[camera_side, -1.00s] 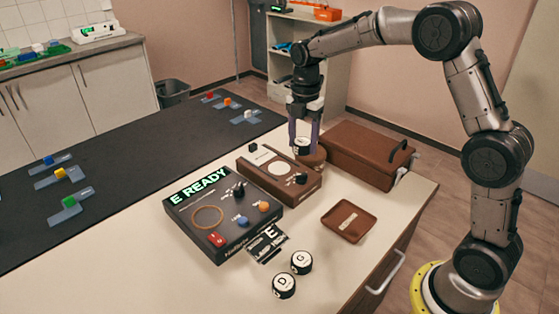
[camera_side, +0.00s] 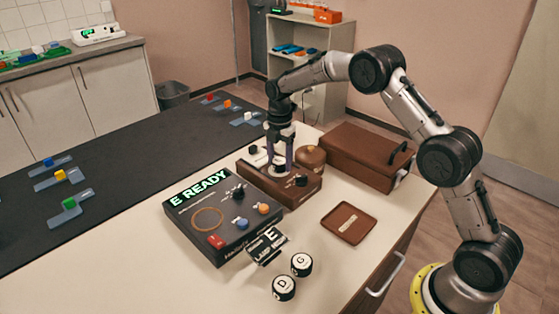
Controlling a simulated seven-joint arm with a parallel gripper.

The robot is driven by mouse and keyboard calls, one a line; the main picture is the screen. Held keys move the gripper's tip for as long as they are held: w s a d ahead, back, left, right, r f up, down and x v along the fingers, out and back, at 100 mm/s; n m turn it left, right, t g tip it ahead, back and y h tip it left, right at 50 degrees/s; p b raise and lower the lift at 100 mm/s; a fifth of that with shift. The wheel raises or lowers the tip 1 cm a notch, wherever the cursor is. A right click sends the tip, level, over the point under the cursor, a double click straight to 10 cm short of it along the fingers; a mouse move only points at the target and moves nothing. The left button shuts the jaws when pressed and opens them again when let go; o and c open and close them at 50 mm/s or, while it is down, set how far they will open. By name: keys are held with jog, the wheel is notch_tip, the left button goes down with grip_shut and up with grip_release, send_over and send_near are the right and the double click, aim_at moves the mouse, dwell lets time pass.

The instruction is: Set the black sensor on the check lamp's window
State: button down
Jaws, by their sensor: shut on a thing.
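The check lamp is a brown box (camera_side: 300,197) with a round pale window (camera_side: 264,167) on its top and a dark knob (camera_side: 301,181) at its right. My gripper (camera_side: 279,168) points straight down over the window, and its purple-grey fingers are shut on a small black-and-white round piece, the black sensor (camera_side: 279,162). The fingers cover most of the sensor and part of the window. I cannot tell whether the sensor touches the window or hangs just above it.
A round brown pot (camera_side: 311,157) and a brown case (camera_side: 365,155) stand right of the lamp. A black console (camera_side: 222,218) reading "E READY" is in front, with round pieces D (camera_side: 284,288) and G (camera_side: 302,264) and a brown tray (camera_side: 349,222). A small black block (camera_side: 253,150) is behind.

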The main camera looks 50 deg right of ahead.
aim_at(279, 160)
jog(key=shift+f, duration=0.15)
jog(key=shift+c, duration=2.2)
grip_release()
jog(key=shift+f, duration=0.1)
notch_tip(279, 160, up, 11)
jog(key=s+a+r+m+t, duration=0.1)
jog(key=s+a+r+m, duration=0.1)
jog(key=s+r+m, duration=0.5)
jog(key=s+a+r+m+t, duration=0.2)
jog(key=s+r+m, duration=0.15)
jog(key=s, duration=0.65)
jog(key=s+a+r+m+t, duration=0.1)
jog(key=s+r+m, duration=0.25)
jog(key=s, duration=0.75)
jog(key=s+a+f+m+t, duration=0.1)
jog(key=s+f+m, duration=0.5)
jog(key=s, duration=0.4)
jog(key=shift+t, duration=0.3)
